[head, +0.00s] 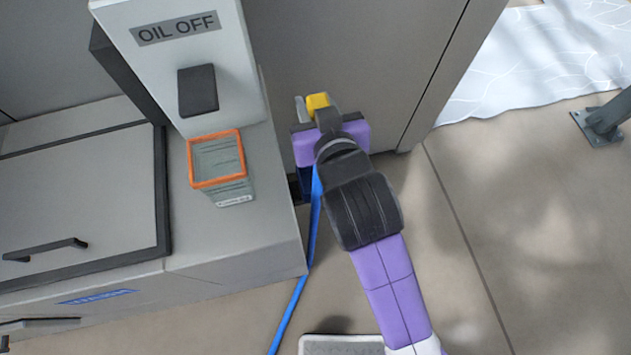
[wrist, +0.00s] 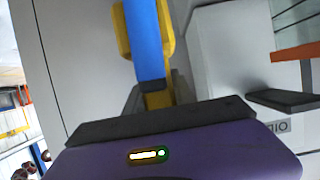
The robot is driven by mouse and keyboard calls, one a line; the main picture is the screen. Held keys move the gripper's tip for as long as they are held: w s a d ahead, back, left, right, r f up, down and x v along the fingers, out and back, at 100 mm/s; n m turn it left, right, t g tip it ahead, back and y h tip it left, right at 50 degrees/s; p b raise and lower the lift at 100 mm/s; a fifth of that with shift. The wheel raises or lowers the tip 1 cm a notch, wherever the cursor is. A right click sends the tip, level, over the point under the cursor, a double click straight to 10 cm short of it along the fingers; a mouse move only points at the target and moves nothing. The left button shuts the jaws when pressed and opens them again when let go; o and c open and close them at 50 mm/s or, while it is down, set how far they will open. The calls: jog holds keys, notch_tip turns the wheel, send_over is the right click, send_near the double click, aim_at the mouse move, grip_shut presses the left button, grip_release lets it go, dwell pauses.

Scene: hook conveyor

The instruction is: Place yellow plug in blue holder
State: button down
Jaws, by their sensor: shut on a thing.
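The yellow plug (head: 317,102) is at the tip of my gripper (head: 317,110) in the head view, in front of the grey cabinet side. In the wrist view the yellow plug (wrist: 166,30) sits between the fingers of my gripper (wrist: 158,98), which is shut on it. A blue cable (wrist: 145,40) covers much of the plug there; a blue cable (head: 303,285) also runs down past my gripper to the floor in the head view. A dark blue piece (head: 305,184) shows under my gripper, mostly hidden; I cannot tell if it is the blue holder.
A grey "OIL OFF" panel (head: 180,50) with a black switch (head: 197,90) stands at left. An orange-rimmed clear container (head: 217,185) is on the counter (head: 225,240) below it. White sheeting (head: 550,60) and a dark metal foot (head: 600,125) are at right. Open floor lies between.

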jog(key=shift+s+a, duration=0.15)
jog(key=shift+a, duration=0.1)
notch_tip(320, 180, down, 19)
jog(key=b, duration=0.2)
jog(key=shift+f+b, duration=0.15)
jog(key=shift+b, duration=0.25)
jog(key=shift+f, duration=0.2)
jog(key=c, duration=1)
grip_release()
jog(key=shift+c, duration=0.2)
